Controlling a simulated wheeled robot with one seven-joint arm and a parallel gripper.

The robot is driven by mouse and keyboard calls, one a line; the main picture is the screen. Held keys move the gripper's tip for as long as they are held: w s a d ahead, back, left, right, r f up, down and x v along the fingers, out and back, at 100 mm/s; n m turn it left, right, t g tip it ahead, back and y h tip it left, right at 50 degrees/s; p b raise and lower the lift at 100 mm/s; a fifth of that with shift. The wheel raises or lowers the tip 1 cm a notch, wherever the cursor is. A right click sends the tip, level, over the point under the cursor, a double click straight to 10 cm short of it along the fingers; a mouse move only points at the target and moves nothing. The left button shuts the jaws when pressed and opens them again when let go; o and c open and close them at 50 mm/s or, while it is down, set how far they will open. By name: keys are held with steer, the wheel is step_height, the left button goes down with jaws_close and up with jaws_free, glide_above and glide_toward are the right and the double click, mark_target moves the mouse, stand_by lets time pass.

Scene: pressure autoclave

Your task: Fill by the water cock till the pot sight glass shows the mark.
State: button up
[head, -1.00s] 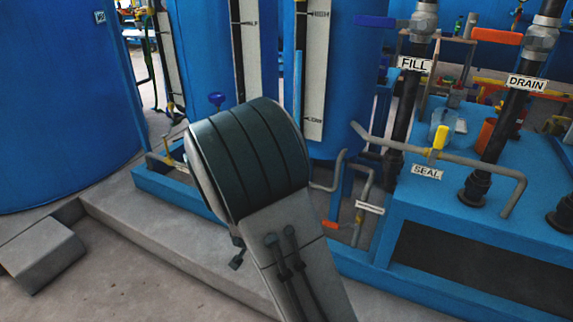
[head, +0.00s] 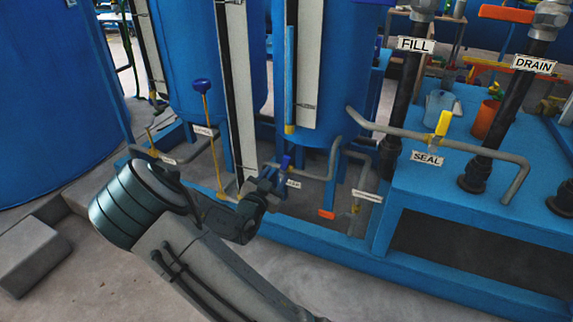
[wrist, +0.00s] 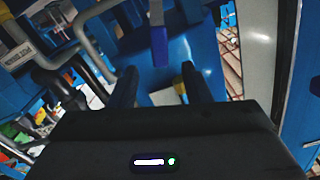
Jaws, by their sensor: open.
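My gripper (head: 270,186) is in the lower middle of the head view, close to a small blue lever (head: 286,162) on a pipe cock below the blue vessel. The label beside it (head: 293,183) is too small to read. In the wrist view, my open gripper (wrist: 160,80) has a blue lever (wrist: 158,45) ahead, between its two fingers; contact cannot be told. The blue vessel (head: 340,90) carries a white marked board (head: 308,65). A slim tube (head: 291,75) along that board looks blue, with yellow at its foot.
A blue knob (head: 202,86) stands on a tall yellow stem left of my gripper. Grey pipes and an orange-handled cock (head: 327,214) are to its right. The blue bench with the SEAL cock (head: 442,124) and the FILL (head: 415,45) and DRAIN pipes stands at right.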

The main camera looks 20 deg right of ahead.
mark_target(285, 163)
steer(key=b+x, duration=0.2)
steer(key=x, duration=0.6)
steer(key=shift+w+d+f, duration=0.1)
steer(key=shift+d, duration=0.05)
jaws_close()
